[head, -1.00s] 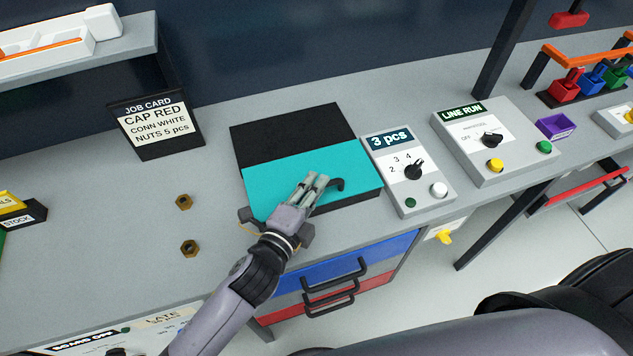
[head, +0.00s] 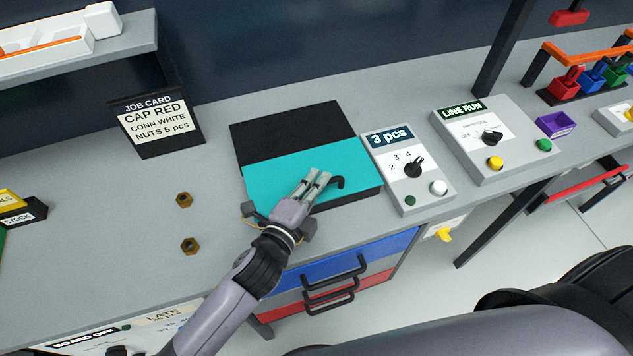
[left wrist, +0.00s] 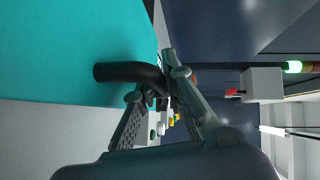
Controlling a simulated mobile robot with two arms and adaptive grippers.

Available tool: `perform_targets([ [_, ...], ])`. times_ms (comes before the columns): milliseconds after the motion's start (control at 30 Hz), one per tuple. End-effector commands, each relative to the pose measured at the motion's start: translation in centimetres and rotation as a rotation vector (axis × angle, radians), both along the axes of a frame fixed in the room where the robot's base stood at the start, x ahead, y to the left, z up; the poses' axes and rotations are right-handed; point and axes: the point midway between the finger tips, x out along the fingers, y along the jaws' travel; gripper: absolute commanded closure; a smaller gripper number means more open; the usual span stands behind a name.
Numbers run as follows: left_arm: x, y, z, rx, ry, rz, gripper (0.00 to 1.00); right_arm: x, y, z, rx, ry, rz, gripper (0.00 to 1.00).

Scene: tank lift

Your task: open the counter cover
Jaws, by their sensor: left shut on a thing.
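The counter cover (head: 285,172) is a flat teal panel over the front part of a black box on the bench. It lies closed-looking and flat, with a black hooked handle near its front right. My left gripper (head: 318,180) is over the front of the cover at the handle. In the left wrist view the cover (left wrist: 60,45) fills the upper left, and the black handle (left wrist: 125,72) runs between the fingers of my left gripper (left wrist: 152,80), which is shut on it. My right gripper is not in view.
A "3 pcs" dial box (head: 408,170) stands just right of the cover, with the LINE RUN box (head: 480,140) beyond it. Two brass nuts (head: 184,200) lie on the bench to the left. A job card (head: 152,122) stands behind them. Drawers (head: 345,268) hang below.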

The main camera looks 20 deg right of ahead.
Motion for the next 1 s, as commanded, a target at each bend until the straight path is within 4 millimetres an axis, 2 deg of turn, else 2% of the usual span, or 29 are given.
perform_targets([
  [367, 0.0, 0.0, -0.1, 0.003, -0.001, -0.001, 1.0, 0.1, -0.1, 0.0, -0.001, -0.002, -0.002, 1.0],
  [467, 0.9, 0.0, -0.1, 0.006, -0.001, 0.0, 1.0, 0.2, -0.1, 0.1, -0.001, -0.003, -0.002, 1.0],
  [800, 9.3, 0.3, -0.2, 0.009, -0.005, 0.0, 1.0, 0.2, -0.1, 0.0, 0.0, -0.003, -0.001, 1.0],
  [1000, 11.9, 0.5, -0.2, 0.007, -0.001, 0.001, 1.0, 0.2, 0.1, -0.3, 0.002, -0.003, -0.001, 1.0],
])
